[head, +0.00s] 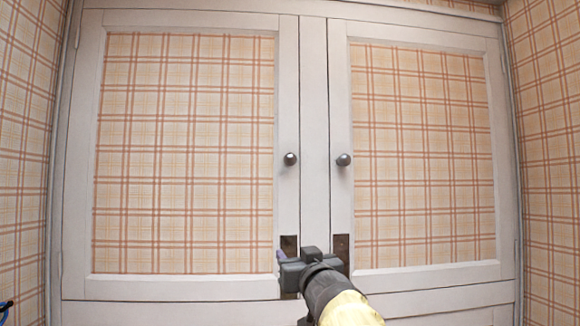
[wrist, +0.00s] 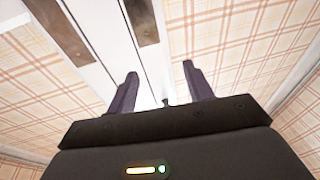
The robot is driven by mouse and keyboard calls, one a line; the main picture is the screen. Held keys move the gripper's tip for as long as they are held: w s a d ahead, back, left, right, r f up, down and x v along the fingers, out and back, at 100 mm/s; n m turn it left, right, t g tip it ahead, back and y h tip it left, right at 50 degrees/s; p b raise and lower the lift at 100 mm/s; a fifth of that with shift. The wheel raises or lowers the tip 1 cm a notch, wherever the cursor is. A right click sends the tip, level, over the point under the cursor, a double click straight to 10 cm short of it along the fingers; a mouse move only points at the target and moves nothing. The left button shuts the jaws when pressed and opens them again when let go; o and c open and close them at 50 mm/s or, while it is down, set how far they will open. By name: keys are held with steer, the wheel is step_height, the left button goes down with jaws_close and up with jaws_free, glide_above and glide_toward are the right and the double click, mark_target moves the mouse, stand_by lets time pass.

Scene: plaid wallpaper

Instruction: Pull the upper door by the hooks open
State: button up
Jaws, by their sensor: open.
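Two white upper doors with plaid panels, the left door (head: 185,160) and the right door (head: 425,160), stand side by side and look closed. Each has a round grey knob near the middle seam, the left knob (head: 290,159) and the right knob (head: 344,160). I cannot make out any hooks. My gripper (head: 296,258) is in front of the seam at the doors' lower edge, below both knobs. In the wrist view my gripper (wrist: 159,72) is open, its dark purple fingers apart, with no object held. A small dark thing (wrist: 166,102) shows between them; I cannot tell what it is.
Brownish metal plates, a left one (head: 289,244) and a right one (head: 341,246), sit low on the doors' inner edges, partly behind my gripper. A white rail (head: 180,312) runs below the doors. Plaid walls (head: 25,150) flank both sides.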

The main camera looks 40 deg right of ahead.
steer(key=s+r+n+t, duration=0.1)
steer(key=s+r, duration=0.3)
steer(key=r, duration=0.3)
steer(key=s+r+n+t+y+p, duration=0.1)
steer(key=s+r+n+t, duration=0.1)
steer(key=r, duration=0.5)
steer(key=shift+s+d+r, duration=0.2)
steer(key=shift+s+d, duration=0.1)
steer(key=shift+s, duration=0.55)
steer(key=shift+r, duration=0.1)
steer(key=p, duration=0.7)
glide_toward(293, 161)
steer(key=x, duration=1)
steer(key=shift+w+r, duration=0.1)
steer(key=shift+w, duration=0.05)
jaws_close()
